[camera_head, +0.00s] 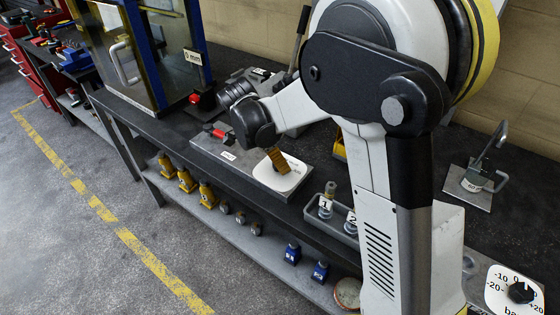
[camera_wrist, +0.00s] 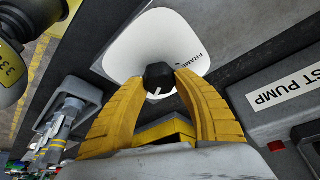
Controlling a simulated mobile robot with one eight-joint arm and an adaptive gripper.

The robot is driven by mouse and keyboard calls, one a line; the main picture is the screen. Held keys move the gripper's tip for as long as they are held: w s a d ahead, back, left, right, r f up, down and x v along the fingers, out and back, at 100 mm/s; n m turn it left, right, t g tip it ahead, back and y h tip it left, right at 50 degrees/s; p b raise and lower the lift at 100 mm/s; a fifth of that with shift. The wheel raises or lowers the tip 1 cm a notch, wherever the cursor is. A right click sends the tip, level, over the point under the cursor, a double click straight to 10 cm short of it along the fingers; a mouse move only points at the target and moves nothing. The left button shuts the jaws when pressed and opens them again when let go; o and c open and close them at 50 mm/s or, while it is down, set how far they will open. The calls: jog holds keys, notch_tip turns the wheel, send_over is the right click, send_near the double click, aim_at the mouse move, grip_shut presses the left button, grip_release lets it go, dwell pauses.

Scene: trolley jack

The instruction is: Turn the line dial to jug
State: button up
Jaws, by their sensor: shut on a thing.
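A white dial plate (camera_wrist: 125,48) with rounded corners fills the upper middle of the wrist view; the word FRAME shows at its right side. Its black knob (camera_wrist: 158,72) sits between my yellow fingertips, with a short white mark at its lower edge. My gripper (camera_wrist: 160,84) is shut on this knob. In the head view the white dial plate (camera_head: 288,180) is on the bench, with my gripper (camera_head: 279,168) over it and hiding the knob. I cannot see a jug label.
A grey box marked TEST PUMP (camera_wrist: 275,95) is close at the right in the wrist view. A tray with numbered bottles (camera_head: 326,205) stands right of the dial. Another dial (camera_head: 518,291), with a numbered scale, is at the bottom right. A glazed cabinet (camera_head: 130,55) stands at the left.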

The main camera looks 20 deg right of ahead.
jog(key=o, duration=1.2)
jog(key=shift+r, duration=0.1)
jog(key=v, duration=1.1)
jog(key=shift+a+r, duration=0.25)
jog(key=shift+r, duration=0.1)
jog(key=s+d+n+t+y, duration=0.2)
jog(key=s+n+t, duration=0.1)
jog(key=s+n, duration=0.5)
jog(key=s+d+n+t+y, duration=0.2)
jog(key=s+n+t, duration=0.1)
jog(key=s+n, duration=0.6)
jog(key=s, duration=0.2)
jog(key=shift+s+d+r+t, duration=0.3)
jog(key=shift+s+t, duration=0.05)
jog(key=shift+t, duration=0.05)
